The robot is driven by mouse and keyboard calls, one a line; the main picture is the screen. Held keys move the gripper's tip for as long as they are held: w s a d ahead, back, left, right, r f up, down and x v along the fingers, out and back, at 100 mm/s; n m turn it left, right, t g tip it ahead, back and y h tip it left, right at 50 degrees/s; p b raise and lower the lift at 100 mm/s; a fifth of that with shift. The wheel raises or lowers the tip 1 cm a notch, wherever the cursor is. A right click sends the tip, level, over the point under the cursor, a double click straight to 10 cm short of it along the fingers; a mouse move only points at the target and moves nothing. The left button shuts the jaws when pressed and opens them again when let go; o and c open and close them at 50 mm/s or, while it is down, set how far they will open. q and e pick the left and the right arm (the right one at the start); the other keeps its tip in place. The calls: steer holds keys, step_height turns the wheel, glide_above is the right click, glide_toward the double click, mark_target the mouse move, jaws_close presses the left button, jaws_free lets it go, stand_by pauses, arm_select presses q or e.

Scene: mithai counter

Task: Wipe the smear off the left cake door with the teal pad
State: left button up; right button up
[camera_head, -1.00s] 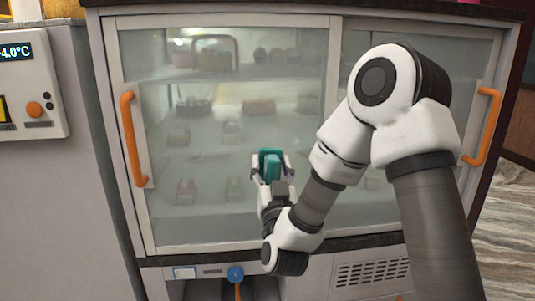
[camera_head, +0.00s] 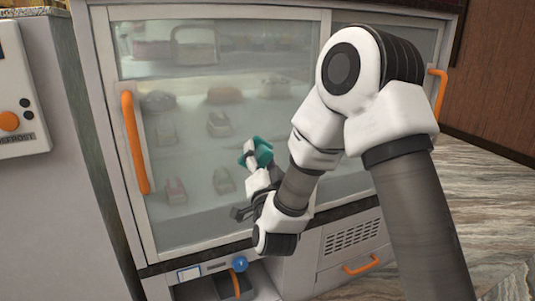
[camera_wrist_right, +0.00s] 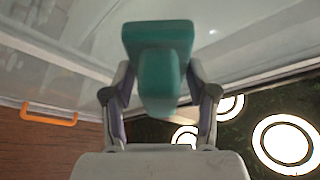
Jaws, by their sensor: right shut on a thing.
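The left cake door (camera_head: 205,228) is the sliding glass panel with the upright orange handle (camera_head: 135,143) on its left side. Its glass looks hazy; I cannot pick out a distinct smear. My right gripper (camera_head: 251,162) is shut on the teal pad (camera_head: 262,151) in front of the lower right part of this door. The pad is tilted. In the right wrist view the teal pad (camera_wrist_right: 160,60) sits between both fingers, its wide face pointing away from my gripper. Whether it touches the glass I cannot tell. My left gripper is not in view.
Sweets or cakes show dimly behind the glass. The right door has its own orange handle (camera_head: 439,92). Below are a blue knob (camera_head: 239,263) and a vent grille (camera_head: 351,237). A control box (camera_head: 15,95) stands at left. Marble-like floor (camera_head: 490,200) is clear at right.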

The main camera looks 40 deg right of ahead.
mark_target(249, 135)
steer(key=shift+a+r+m, duration=0.1)
steer(key=shift+m, duration=0.3)
steer(key=shift+s+d+m+g, duration=0.1)
steer(key=shift+d+m+g, duration=0.2)
steer(key=shift+d, duration=0.1)
steer(key=shift+w, duration=0.4)
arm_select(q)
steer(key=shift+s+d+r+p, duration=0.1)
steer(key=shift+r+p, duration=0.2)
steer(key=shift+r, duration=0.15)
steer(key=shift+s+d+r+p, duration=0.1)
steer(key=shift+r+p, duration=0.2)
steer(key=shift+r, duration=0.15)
arm_select(e)
steer(key=shift+w+d, duration=0.25)
steer(key=shift+w, duration=1.05)
steer(key=shift+w+d, duration=0.25)
steer(key=shift+w, duration=1)
steer(key=shift+w+d, duration=0.2)
steer(key=shift+w, duration=0.6)
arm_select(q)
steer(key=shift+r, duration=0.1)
